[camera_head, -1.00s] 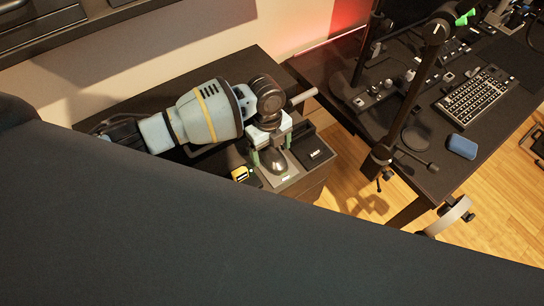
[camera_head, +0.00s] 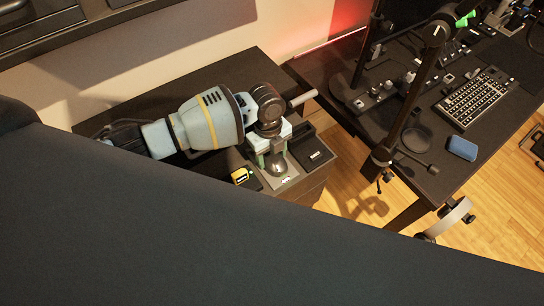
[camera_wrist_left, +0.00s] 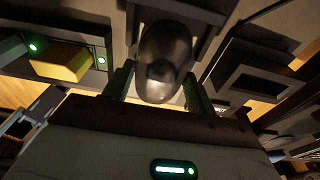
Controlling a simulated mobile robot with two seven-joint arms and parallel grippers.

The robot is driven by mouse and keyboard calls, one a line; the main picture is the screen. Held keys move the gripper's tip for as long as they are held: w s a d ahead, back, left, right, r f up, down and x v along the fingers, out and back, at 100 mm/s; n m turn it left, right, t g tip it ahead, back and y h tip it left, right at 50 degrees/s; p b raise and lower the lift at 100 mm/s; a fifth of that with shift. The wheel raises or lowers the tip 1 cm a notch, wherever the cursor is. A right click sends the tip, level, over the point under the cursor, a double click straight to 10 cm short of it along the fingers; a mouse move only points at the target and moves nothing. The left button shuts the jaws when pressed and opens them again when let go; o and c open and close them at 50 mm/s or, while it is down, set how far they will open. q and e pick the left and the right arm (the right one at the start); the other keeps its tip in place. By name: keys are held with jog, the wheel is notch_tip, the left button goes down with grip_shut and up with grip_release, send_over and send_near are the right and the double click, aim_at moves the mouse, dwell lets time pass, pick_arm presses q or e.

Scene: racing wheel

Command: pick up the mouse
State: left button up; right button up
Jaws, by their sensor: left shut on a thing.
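The dark, rounded mouse (camera_head: 277,167) is between the fingers of my left gripper (camera_head: 273,158) in the head view, over a grey stand on the small dark cabinet. In the left wrist view the mouse (camera_wrist_left: 165,62) sits between the two green fingers of the gripper (camera_wrist_left: 157,86), which are shut on it. I cannot tell whether the mouse still touches the stand. My right gripper is not in view.
A yellow item (camera_head: 240,176) lies left of the mouse, and a black tray (camera_head: 314,152) is to its right. A desk with a keyboard (camera_head: 475,97), a blue block (camera_head: 462,147) and a lamp-like arm stands at the right. A dark surface fills the foreground.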

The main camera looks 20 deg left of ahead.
aim_at(273, 156)
pick_arm(q)
jog(key=shift+r, duration=0.5)
notch_tip(273, 156, up, 2)
jog(key=shift+r, duration=0.15)
jog(key=d, duration=0.2)
jog(key=w+d+b, duration=0.1)
jog(key=d, duration=0.1)
jog(key=w+d+b, duration=0.1)
jog(key=d, duration=0.1)
jog(key=shift+w+d+r, duration=0.1)
jog(key=shift+d+r, duration=0.1)
jog(key=shift+d, duration=0.1)
jog(key=w+d, duration=0.1)
jog(key=d, duration=0.1)
jog(key=w+d+b, duration=0.1)
jog(key=d, duration=0.2)
jog(key=d+r+b, duration=0.1)
jog(key=d, duration=0.1)
jog(key=shift+w+d, duration=0.25)
jog(key=shift+w, duration=0.15)
jog(key=shift+w+d+r, duration=0.15)
jog(key=shift+w+d, duration=0.05)
jog(key=shift+d, duration=0.35)
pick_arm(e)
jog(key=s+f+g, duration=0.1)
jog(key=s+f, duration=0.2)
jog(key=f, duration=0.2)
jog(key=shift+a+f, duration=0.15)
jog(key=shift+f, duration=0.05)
